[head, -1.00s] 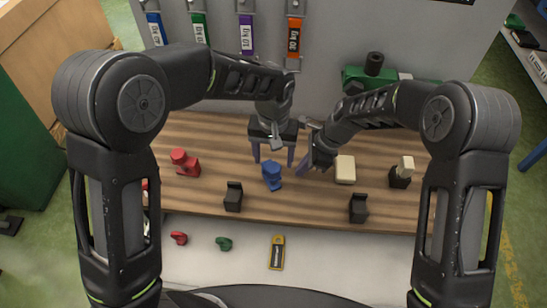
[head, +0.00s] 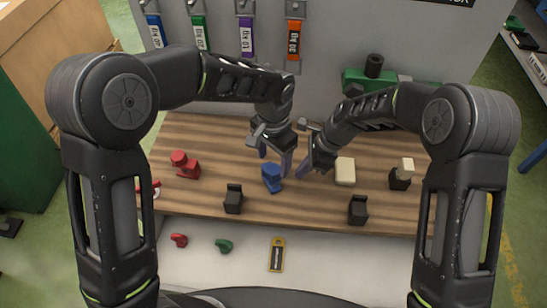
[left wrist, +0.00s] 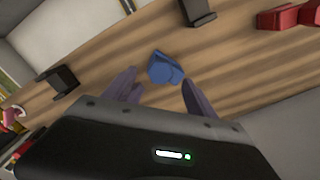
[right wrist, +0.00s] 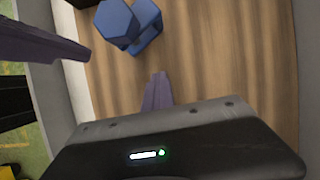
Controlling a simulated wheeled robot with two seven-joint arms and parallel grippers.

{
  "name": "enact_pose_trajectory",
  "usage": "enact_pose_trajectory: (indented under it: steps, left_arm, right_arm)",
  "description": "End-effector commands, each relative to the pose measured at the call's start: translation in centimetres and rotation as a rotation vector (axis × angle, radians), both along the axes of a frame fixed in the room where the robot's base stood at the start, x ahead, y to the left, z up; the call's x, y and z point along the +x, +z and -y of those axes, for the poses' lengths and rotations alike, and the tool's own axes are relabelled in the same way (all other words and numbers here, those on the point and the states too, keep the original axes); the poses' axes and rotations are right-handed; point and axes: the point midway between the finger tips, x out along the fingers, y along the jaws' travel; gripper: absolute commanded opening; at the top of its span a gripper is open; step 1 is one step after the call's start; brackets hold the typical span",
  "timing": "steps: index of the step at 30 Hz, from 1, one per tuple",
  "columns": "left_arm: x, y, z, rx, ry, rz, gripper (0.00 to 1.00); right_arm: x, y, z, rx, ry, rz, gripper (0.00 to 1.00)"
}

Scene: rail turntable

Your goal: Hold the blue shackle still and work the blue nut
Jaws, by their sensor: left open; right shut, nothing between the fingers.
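The blue shackle (head: 271,180) stands on the wooden board, near its middle. In the right wrist view a blue six-sided piece, seemingly the blue nut (right wrist: 117,24), sits against the shackle body (right wrist: 149,22). My left gripper (head: 274,160) is open close behind the shackle. In the left wrist view the blue part (left wrist: 164,68) lies between and slightly beyond its fingertips; contact cannot be told. My right gripper (head: 301,171) is shut and empty, to the right of the shackle and apart from it. A purple finger of my left gripper shows at the left of the right wrist view.
A red part (head: 184,164) stands left on the board. Black brackets (head: 233,198) (head: 358,209) stand near its front edge. A cream block (head: 345,171) and a black holder (head: 400,177) are at right. Red (head: 179,240) and green (head: 224,245) pieces and a yellow item (head: 276,253) lie in front.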

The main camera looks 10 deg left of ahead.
Motion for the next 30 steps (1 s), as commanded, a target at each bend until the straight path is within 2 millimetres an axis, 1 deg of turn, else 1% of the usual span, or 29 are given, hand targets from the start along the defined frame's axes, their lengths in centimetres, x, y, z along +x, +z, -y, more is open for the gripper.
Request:
enact_pose_trajectory:
  steps: [3,7,10,17,20,23,27,30]
  left_arm:
    - [0.0,-0.02,-0.08,0.0,-0.178,-0.001,0.65]
    - [-0.02,-0.01,-0.03,-0.001,-0.367,-0.001,0.65]
    - [-0.02,0.0,0.0,0.0,-0.428,0.0,0.65]
    - [-0.03,0.0,0.02,0.0,-0.432,0.0,0.65]
    - [-0.03,-0.02,0.0,-0.001,-0.469,-0.001,0.65]
    - [-0.02,-0.03,-0.01,-0.001,-0.585,-0.001,0.65]
    - [-0.03,-0.03,0.0,-0.001,-0.811,0.0,0.65]
    - [-0.05,-0.03,0.01,-0.001,-0.923,-0.001,0.65]
  right_arm:
    - [0.0,0.0,0.0,0.0,0.0,0.0,0.0]
    - [0.0,0.0,0.0,0.0,0.0,0.0,0.0]
    - [0.0,0.0,0.0,0.0,0.0,0.0,0.0]
    - [0.0,0.0,0.0,0.0,0.0,0.0,0.0]
    - [0.0,0.0,0.0,0.0,0.0,0.0,0.0]
    - [0.0,0.0,0.0,0.0,0.0,0.0,0.0]
    - [0.0,0.0,0.0,0.0,0.0,0.0,0.0]
    - [0.0,0.0,0.0,0.0,0.0,0.0,0.0]
